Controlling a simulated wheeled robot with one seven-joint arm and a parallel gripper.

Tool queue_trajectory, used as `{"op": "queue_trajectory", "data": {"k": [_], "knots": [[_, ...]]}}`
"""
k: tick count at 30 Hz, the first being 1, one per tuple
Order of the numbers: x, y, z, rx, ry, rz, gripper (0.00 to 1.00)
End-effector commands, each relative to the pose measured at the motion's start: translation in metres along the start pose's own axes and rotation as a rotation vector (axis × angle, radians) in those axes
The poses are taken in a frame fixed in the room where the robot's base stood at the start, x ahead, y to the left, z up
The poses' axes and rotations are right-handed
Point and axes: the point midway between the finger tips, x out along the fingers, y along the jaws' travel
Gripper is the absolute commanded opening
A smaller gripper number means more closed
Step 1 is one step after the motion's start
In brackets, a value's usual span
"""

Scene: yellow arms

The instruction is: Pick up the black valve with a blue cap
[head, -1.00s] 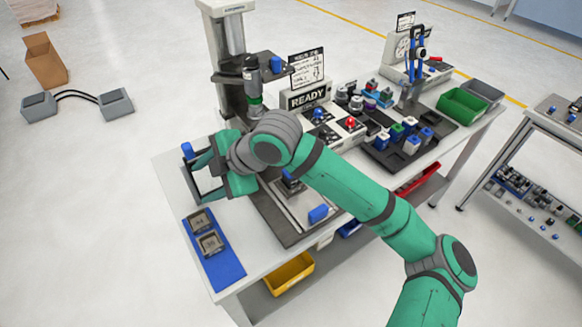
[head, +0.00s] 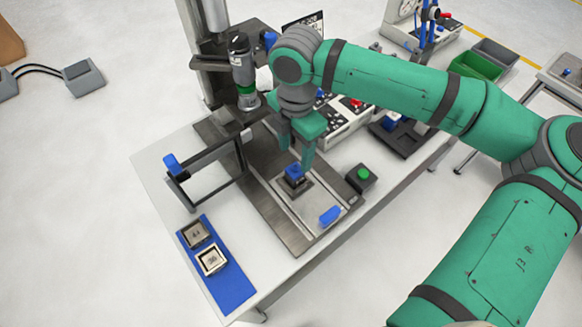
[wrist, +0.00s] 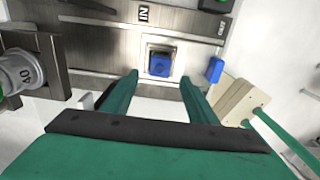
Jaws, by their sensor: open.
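The black valve with a blue cap (head: 294,174) sits upright in a fixture on the metal plate of the press station. It also shows in the wrist view (wrist: 160,65), with the blue cap facing the camera. My gripper (head: 296,154) points down above the valve in the head view. In the wrist view my gripper (wrist: 160,82) has its two green fingers spread, one to each side of the valve. The jaws are open and empty. The gap between fingertips and cap is hard to judge.
A black frame with a blue knob (head: 174,164) stands left of the valve. A press column (head: 243,70) rises behind. A blue clamp handle (head: 330,215) and a green button box (head: 361,177) are nearby. A blue mat (head: 232,288) holds two square trays.

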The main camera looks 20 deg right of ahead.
Motion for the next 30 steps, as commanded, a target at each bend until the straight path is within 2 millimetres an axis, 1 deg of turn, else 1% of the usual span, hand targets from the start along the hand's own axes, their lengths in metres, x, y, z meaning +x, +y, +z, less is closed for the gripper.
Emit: {"op": "queue_trajectory", "data": {"k": [1,4,6,11,13,18,21,25,30], "knots": [[0.009,-0.001,0.001,0.003,0.002,-0.002,0.53],[0.023,-0.001,0.001,0.003,0.002,0.0,0.53],[0.03,0.0,0.001,0.002,0.002,0.0,0.53],[0.038,0.001,0.0,0.0,0.001,0.002,0.53],[0.044,0.003,0.0,-0.001,0.001,0.0,0.53],[0.068,0.008,0.001,-0.002,-0.001,-0.001,0.53],[0.08,0.008,0.0,-0.002,0.001,0.0,0.53],[0.087,0.008,0.001,-0.001,0.0,0.002,0.53],[0.088,0.008,0.001,-0.001,0.0,0.003,0.53]]}}
